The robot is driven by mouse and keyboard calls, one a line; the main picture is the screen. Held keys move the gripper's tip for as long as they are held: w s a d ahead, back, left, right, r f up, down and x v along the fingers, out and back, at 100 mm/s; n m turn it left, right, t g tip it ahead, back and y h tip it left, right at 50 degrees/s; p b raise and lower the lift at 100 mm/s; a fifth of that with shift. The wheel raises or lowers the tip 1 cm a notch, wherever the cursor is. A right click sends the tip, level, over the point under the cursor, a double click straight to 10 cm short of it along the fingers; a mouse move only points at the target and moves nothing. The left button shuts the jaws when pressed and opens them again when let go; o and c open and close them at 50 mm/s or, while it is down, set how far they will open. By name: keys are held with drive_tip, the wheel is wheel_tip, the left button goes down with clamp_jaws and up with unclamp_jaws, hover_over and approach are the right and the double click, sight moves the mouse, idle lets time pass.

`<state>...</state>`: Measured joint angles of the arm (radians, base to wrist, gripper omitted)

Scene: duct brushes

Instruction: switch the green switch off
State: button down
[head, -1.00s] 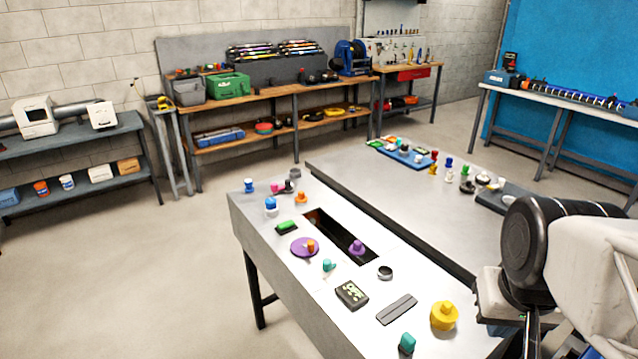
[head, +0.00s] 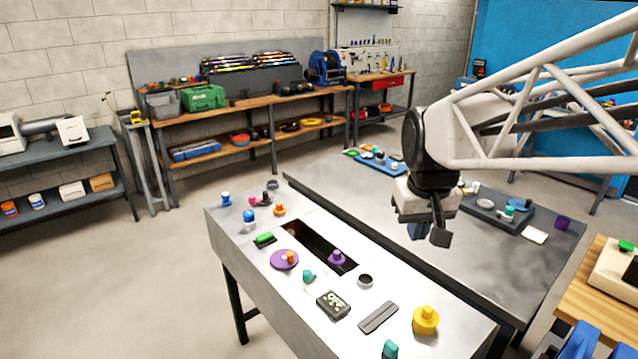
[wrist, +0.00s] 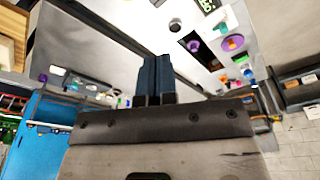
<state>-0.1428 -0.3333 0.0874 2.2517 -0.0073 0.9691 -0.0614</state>
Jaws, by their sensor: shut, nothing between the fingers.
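A green switch (head: 264,238) sits on a dark base on the left part of the white-topped table (head: 300,320). It lies behind the purple disc (head: 279,261) and left of the dark slot in the table. From this view I cannot tell which way the switch is set. My gripper (head: 440,237) is shut and empty, hanging above the grey table to the right, well apart from the switch. Its closed fingers (wrist: 155,75) also show in the wrist view.
A purple knob (head: 337,257) stands at the slot. A black box with pale green marks (head: 333,304), a grey bar (head: 378,317) and a yellow knob (head: 425,320) stand nearer. Another green knob (head: 626,246) tops a machine at the right edge.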

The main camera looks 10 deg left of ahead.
drive_tip(key=w+a+n, duration=0.2)
drive_tip(key=w+a, duration=0.6)
drive_tip(key=w, duration=0.4)
drive_tip(key=n+g, duration=0.2)
drive_tip(key=n, duration=0.3)
hover_over(261, 237)
wheel_tip(261, 237, down, 15)
wheel_tip(261, 237, down, 14)
drive_tip(key=shift+r, duration=0.1)
